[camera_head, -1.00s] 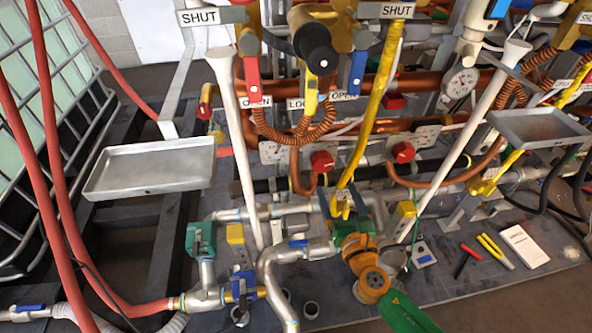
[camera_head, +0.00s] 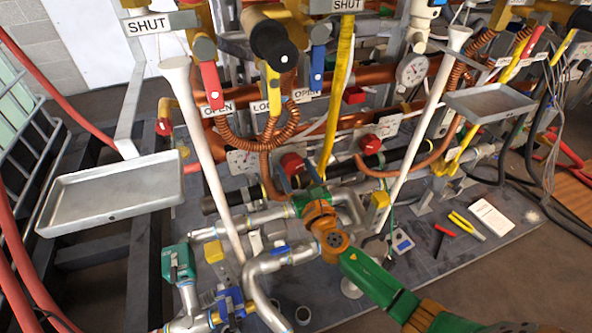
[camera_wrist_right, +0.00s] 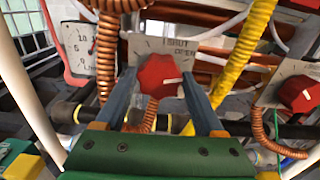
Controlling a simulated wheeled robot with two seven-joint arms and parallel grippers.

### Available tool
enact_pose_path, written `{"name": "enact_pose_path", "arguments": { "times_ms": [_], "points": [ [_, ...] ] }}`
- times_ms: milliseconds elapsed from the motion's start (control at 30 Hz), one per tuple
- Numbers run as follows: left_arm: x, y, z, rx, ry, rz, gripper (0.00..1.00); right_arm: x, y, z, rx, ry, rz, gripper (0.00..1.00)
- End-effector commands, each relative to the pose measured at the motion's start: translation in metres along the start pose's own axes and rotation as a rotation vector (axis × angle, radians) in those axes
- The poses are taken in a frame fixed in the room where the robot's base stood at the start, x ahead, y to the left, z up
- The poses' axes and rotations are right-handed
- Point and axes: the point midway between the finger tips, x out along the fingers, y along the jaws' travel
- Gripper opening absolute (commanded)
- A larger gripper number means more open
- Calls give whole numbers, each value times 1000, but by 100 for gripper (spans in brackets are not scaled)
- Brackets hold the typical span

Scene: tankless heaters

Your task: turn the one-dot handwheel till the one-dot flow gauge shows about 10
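A red handwheel (camera_head: 291,163) sits on a pale plate among copper pipes, and shows in the right wrist view (camera_wrist_right: 158,76) with a white pointer mark. My right gripper (camera_head: 300,180) is at this handwheel. In the right wrist view its two blue-grey fingers (camera_wrist_right: 157,84) are apart, one on each side of the wheel; contact cannot be told. A second red handwheel (camera_head: 370,143) is farther right, also in the wrist view (camera_wrist_right: 298,95). A white dial gauge (camera_wrist_right: 80,45) stands left of the first wheel; its reading and the dot marks are not legible. My left gripper is out of view.
A grey tray (camera_head: 60,205) is at left and another (camera_head: 490,101) at right. White slanted posts (camera_head: 215,160) flank the pipework. A yellow hose (camera_wrist_right: 235,55) runs close right of the gripper. Tools and a white notepad (camera_head: 490,218) lie on the base plate.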

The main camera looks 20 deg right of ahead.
Motion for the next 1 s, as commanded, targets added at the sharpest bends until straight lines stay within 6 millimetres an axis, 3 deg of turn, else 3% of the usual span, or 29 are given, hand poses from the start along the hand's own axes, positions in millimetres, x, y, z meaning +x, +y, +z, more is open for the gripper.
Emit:
{"name": "enact_pose_path", "arguments": {
  "times_ms": [33,100,133,533,1000],
  "points": [
    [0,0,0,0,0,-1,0,0,0,0,0,0,-1,35],
    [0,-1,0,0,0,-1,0,0,0,0,0,0,-1,16],
    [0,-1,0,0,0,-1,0,0,0,0,0,0,-1,15],
    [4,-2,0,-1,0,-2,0,0,-1,-1,111,1,-2,15],
    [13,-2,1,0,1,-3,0,0,-2,-2,537,0,-1,15]
  ]
}}
